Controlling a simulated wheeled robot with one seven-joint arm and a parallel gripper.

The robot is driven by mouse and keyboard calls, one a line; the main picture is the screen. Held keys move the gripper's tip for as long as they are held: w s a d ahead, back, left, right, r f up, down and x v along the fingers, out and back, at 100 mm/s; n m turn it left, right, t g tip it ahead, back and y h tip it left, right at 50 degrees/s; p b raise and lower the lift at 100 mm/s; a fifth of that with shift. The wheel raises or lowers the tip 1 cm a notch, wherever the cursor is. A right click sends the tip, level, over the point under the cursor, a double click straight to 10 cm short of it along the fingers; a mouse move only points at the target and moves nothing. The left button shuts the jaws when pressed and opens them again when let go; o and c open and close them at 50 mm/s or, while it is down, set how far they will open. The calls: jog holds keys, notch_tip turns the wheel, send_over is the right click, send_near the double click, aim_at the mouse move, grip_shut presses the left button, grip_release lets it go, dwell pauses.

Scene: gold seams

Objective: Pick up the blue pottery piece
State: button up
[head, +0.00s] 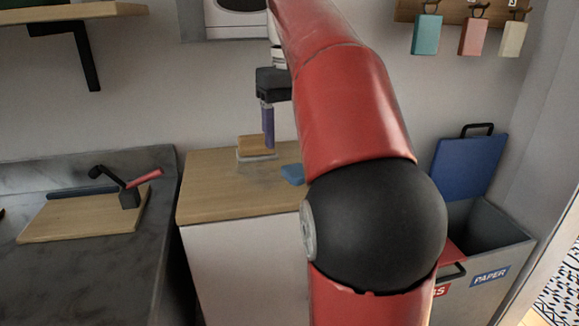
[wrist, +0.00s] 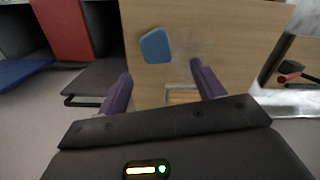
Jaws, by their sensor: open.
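The blue pottery piece (head: 293,174) lies on the wooden top of the white cabinet (head: 215,190), partly hidden by my red arm in the head view. In the wrist view the blue piece (wrist: 156,45) lies flat on the wood, beyond my fingertips and between their lines, nearer the left finger. My gripper (head: 268,145) points down above the cabinet top, to the left of the blue piece in the head view. In the wrist view my gripper (wrist: 160,78) has its two purple fingers spread apart with nothing between them.
A wooden block in a pale tray (head: 256,149) sits under my gripper; its edge shows in the wrist view (wrist: 182,95). Bins with a blue lid (head: 468,165) stand right of the cabinet. A dark counter with a cutting board (head: 80,217) is at left. Bare wood surrounds the blue piece.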

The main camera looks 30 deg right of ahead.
jog(key=f, duration=0.6)
jog(key=shift+s+d+f, duration=0.2)
jog(key=shift+s, duration=0.05)
jog(key=c, duration=1.1)
jog(key=shift+r, duration=0.1)
